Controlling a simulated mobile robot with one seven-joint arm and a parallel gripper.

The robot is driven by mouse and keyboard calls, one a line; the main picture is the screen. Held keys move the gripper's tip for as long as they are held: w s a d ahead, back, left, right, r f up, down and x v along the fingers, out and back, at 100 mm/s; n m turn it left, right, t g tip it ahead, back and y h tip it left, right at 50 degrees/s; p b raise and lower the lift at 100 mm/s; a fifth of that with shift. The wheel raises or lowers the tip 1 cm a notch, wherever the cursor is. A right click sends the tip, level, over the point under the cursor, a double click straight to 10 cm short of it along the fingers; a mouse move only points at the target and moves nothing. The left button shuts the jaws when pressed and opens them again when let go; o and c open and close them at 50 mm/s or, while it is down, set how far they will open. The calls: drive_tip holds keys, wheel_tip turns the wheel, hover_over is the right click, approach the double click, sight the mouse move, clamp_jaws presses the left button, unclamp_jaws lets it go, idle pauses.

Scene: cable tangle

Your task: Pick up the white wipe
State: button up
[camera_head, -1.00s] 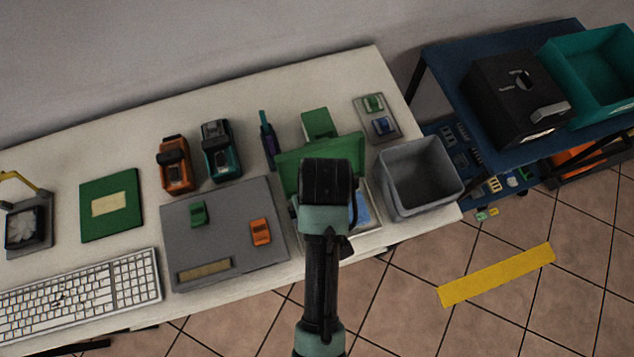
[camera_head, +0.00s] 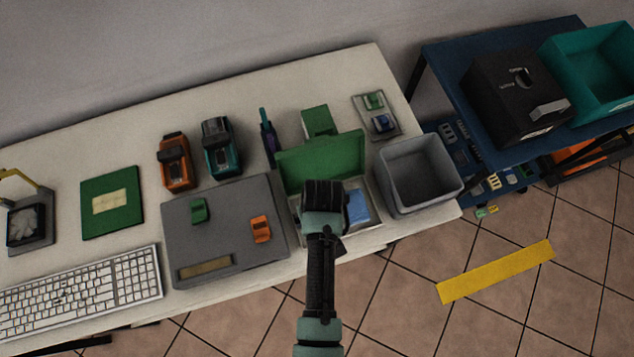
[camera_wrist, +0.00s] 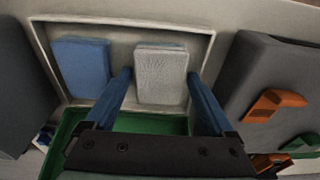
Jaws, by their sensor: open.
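The white wipe (camera_wrist: 161,76) lies flat in a shallow pale tray (camera_wrist: 207,32), next to a blue wipe (camera_wrist: 82,67). My gripper (camera_wrist: 159,77) is open and empty; in the wrist view its two blue fingers appear on either side of the white wipe. I cannot tell how far above the wipe the fingertips are. In the head view my gripper (camera_head: 325,197) is over the left part of the tray and hides the white wipe. The blue wipe (camera_head: 358,207) shows to its right.
A raised green lid (camera_head: 322,156) stands at the tray's back edge. A grey bin (camera_head: 420,176) stands to the right. A grey mat (camera_head: 222,238) with small green and orange items lies to the left. Orange and teal devices (camera_head: 219,149) stand behind the mat.

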drive_tip(key=shift+c, duration=0.2)
drive_tip(key=c, duration=1.1)
drive_tip(key=shift+o, duration=0.2)
wheel_tip(320, 180, up, 10)
